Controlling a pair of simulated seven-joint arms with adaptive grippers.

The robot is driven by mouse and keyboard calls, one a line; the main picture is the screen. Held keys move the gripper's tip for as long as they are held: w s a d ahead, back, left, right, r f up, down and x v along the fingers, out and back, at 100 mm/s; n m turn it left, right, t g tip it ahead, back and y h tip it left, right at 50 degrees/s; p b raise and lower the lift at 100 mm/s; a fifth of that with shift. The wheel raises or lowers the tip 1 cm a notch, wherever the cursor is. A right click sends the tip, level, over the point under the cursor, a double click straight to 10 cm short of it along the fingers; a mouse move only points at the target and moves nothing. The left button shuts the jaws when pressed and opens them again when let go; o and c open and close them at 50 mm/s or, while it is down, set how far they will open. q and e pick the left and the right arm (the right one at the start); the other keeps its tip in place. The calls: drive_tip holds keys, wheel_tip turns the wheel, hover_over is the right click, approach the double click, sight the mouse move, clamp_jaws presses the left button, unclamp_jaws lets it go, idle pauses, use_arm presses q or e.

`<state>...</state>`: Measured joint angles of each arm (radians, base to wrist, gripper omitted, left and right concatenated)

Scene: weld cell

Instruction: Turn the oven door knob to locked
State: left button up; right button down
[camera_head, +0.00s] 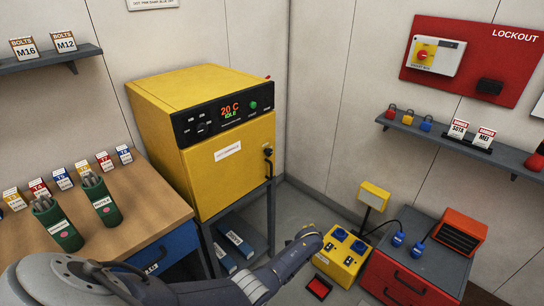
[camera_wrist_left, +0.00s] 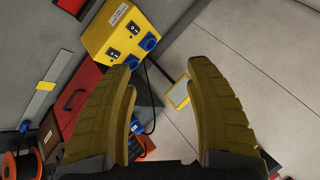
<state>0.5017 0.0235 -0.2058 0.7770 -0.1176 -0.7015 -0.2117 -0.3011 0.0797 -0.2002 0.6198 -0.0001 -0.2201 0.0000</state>
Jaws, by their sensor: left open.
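The yellow oven (camera_head: 205,140) stands in the corner in the head view, its door (camera_head: 228,170) closed. Its display reads 20 C and IDLE. The small dark door knob (camera_head: 267,151) is at the upper right of the door, above the black handle; its setting is too small to read. My left arm reaches in from the lower left, below the oven. In the left wrist view my left gripper (camera_wrist_left: 162,68) is open, with nothing between its fingers; it points down over the floor, away from the oven. The right gripper is not in view.
A yellow switch box (camera_head: 340,255) with blue sockets and a red cabinet (camera_head: 410,270) stand right of my left arm. The wooden bench (camera_head: 130,205) holds green canisters. A lockout board (camera_head: 470,60) and shelf are on the right wall.

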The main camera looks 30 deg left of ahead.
use_arm(q)
drive_tip(key=w+a+r+m+y, duration=0.1)
drive_tip(key=w+r+m, duration=0.1)
drive_tip(key=w+r, duration=0.45)
drive_tip(key=w+a+r+m+y, duration=0.1)
drive_tip(key=w+r, duration=0.2)
drive_tip(key=r, duration=0.6)
drive_tip(key=w+a+r+m+g+y, duration=0.1)
drive_tip(key=a+r+m+y, duration=0.15)
drive_tip(key=r, duration=0.65)
drive_tip(key=a+r+m+y, duration=0.2)
drive_tip(key=a+r+y, duration=0.1)
drive_tip(key=r, duration=0.6)
drive_tip(key=m+g+y, duration=0.4)
approach(270, 152)
drive_tip(key=x, duration=1)
drive_tip(key=shift+a+f, duration=0.1)
drive_tip(key=shift+a, duration=0.1)
drive_tip(key=shift+c, duration=0.4)
drive_tip(key=shift+w, duration=0.1)
clamp_jaws()
